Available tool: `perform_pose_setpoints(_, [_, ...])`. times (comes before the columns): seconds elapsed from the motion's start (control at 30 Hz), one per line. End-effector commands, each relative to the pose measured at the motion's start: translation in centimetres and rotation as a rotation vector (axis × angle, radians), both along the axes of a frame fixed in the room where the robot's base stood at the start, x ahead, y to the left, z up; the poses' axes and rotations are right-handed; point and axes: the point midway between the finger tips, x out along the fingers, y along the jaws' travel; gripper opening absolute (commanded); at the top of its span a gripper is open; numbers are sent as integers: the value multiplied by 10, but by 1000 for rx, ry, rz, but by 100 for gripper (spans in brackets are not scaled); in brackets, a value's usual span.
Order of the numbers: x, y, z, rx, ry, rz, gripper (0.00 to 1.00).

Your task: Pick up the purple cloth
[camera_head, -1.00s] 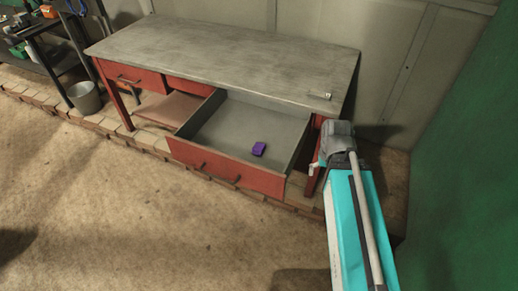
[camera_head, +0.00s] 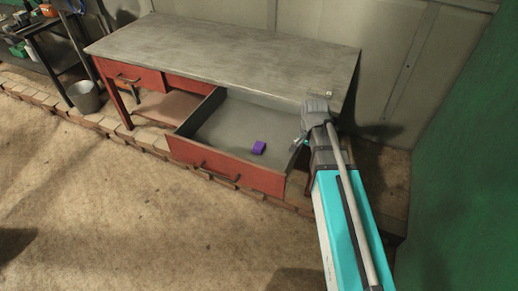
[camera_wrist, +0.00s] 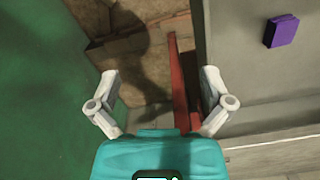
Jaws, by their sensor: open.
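The purple cloth (camera_head: 259,148) is a small folded block lying on the floor of the open drawer (camera_head: 222,124), towards the drawer's front right. In the wrist view the cloth (camera_wrist: 281,31) shows at the upper right, outside the span of the fingers. My gripper (camera_wrist: 163,100) is open and empty, with its two pale fingers apart. In the head view my gripper (camera_head: 297,144) is at the right side wall of the drawer, to the right of the cloth and apart from it.
The red workbench (camera_head: 220,50) has a grey top that overhangs the drawer's back. A green wall (camera_head: 468,150) stands to the right. A bucket (camera_head: 84,97) stands at left. The floor in front is clear.

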Motion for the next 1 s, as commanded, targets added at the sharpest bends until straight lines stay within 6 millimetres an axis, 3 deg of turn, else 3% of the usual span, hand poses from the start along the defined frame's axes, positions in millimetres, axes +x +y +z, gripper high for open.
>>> perform_pose_setpoints(0.03, [15,8,-3,0,0,-53,100])
perform_pose_setpoints(0.5, [95,79,-14,0,0,-639,100])
perform_pose_setpoints(1.0, [165,164,-24,0,0,-1218,100])
